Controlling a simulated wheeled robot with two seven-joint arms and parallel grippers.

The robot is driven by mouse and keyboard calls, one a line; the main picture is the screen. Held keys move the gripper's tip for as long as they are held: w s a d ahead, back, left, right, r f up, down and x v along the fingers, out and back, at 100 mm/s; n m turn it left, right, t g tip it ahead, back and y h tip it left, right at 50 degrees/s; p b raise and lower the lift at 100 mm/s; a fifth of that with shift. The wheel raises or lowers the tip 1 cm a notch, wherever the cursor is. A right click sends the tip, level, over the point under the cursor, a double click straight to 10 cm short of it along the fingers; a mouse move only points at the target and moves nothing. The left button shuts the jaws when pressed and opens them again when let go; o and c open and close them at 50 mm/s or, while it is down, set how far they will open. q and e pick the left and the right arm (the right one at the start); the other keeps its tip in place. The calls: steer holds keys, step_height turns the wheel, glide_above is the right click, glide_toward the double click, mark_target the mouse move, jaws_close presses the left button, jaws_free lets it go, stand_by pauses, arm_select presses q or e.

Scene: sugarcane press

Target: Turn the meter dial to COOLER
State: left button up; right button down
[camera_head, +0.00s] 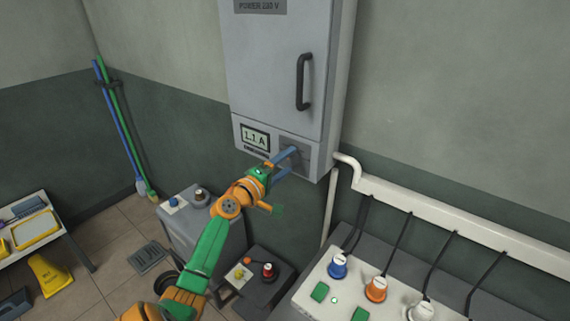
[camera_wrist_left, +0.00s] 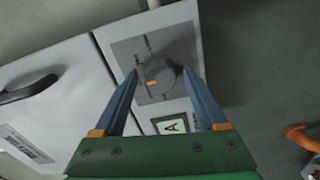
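The meter dial (camera_wrist_left: 160,78) is a round grey knob with an orange mark, on a grey square plate (camera_wrist_left: 128,48) low on the wall cabinet. My left gripper (camera_head: 289,163) is at this plate (camera_head: 303,157); its blue fingers hide most of the dial in the head view. In the left wrist view my left gripper (camera_wrist_left: 160,72) is open, with one finger on each side of the dial. I cannot tell whether the fingers touch it. The lettering around the dial is too small to read. A display (camera_head: 255,136) beside it reads about 1.1 A. My right gripper is not in view.
The grey cabinet (camera_head: 275,65) has a black door handle (camera_head: 304,82). A white pipe (camera_head: 440,214) runs along the wall at right. Below are a console (camera_head: 350,285) with coloured knobs and a grey box (camera_head: 207,232). A yellow wet-floor sign (camera_head: 50,275) stands at left.

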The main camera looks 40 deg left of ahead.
arm_select(q)
steer(key=shift+w, duration=0.1)
steer(key=s+b, duration=0.1)
steer(key=s, duration=0.6)
steer(key=shift+d, duration=0.45)
steer(key=shift+s+f, duration=0.1)
